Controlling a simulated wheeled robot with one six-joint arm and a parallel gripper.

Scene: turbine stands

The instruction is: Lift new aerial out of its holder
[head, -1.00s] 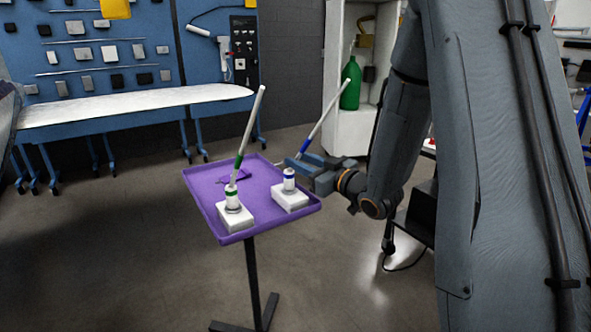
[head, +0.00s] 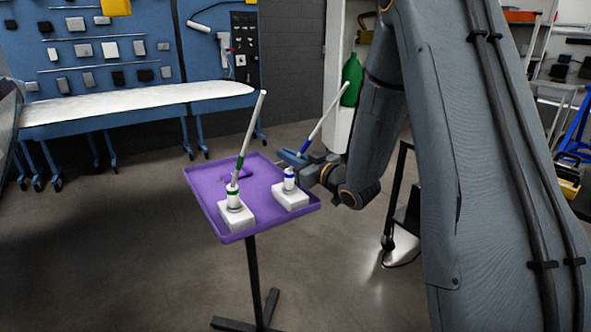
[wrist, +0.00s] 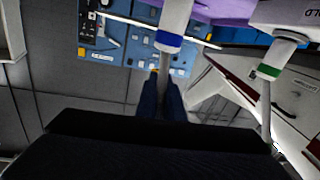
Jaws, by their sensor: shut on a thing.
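The new aerial (head: 328,115) is a thin pale rod with a blue band, leaning up to the right. My gripper (head: 291,158) is shut on its lower part, just above the blue-banded white holder (head: 290,192). The wrist view shows the rod between my fingers (wrist: 163,92) and the holder's blue-ringed socket (wrist: 170,38) close beyond them. The rod's lower end lines up with the socket; my fingers hide part of the join in the head view, so I cannot tell how deep it sits.
A second aerial (head: 250,130) with a green band leans in a green-banded holder (head: 235,216), left of the new one. Both holders stand on a purple tray (head: 212,205) on a black post.

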